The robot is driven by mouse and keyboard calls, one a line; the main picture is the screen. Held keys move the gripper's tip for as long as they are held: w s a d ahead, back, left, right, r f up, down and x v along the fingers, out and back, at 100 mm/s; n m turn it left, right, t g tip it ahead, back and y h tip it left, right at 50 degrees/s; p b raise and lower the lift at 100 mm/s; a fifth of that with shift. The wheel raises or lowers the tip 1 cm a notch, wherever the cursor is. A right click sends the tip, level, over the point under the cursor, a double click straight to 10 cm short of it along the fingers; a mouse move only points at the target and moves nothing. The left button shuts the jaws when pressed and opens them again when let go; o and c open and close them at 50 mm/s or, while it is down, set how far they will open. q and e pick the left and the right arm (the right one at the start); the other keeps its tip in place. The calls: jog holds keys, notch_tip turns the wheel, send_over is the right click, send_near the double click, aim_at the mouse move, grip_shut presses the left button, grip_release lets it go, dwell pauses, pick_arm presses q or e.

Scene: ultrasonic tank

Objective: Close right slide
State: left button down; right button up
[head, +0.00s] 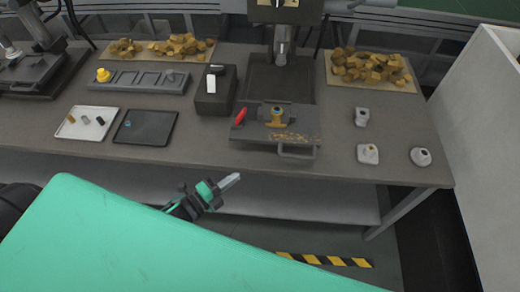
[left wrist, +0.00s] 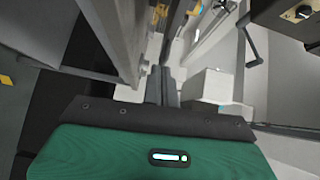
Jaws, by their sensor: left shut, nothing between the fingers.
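A dark slide plate (head: 262,134) with a bar handle (head: 297,152) juts toward me from the base of the middle machine (head: 280,75), at the table's front edge. A yellow-brown fixture (head: 277,117) and a red piece (head: 240,117) sit on it. My left gripper (head: 231,181) is in front of the table and below its edge, left of the handle and apart from it. Its fingers are together and empty; they also show shut in the left wrist view (left wrist: 161,84). My right gripper is not in view.
A white tray (head: 82,137), a dark tray (head: 140,140) and a dark block (head: 214,101) stand left of the slide. Several small white parts, one a round-based piece (head: 420,157), stand to the right. A white wall (head: 485,120) bounds the right side.

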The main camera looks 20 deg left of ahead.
pick_arm(q)
notch_tip(320, 180, up, 2)
jog(key=m, duration=0.1)
jog(key=p, duration=0.5)
send_near(270, 143)
jog(key=x, duration=0.3)
jog(key=d+x, duration=0.1)
jog(key=shift+w+d+r, duration=0.1)
jog(key=shift+d+r, duration=0.05)
jog(key=shift+w+p, duration=0.35)
jog(key=shift+w, duration=0.3)
jog(key=shift+w+a+f, duration=0.1)
jog(key=shift+a+f, duration=0.1)
jog(key=shift+a, duration=0.05)
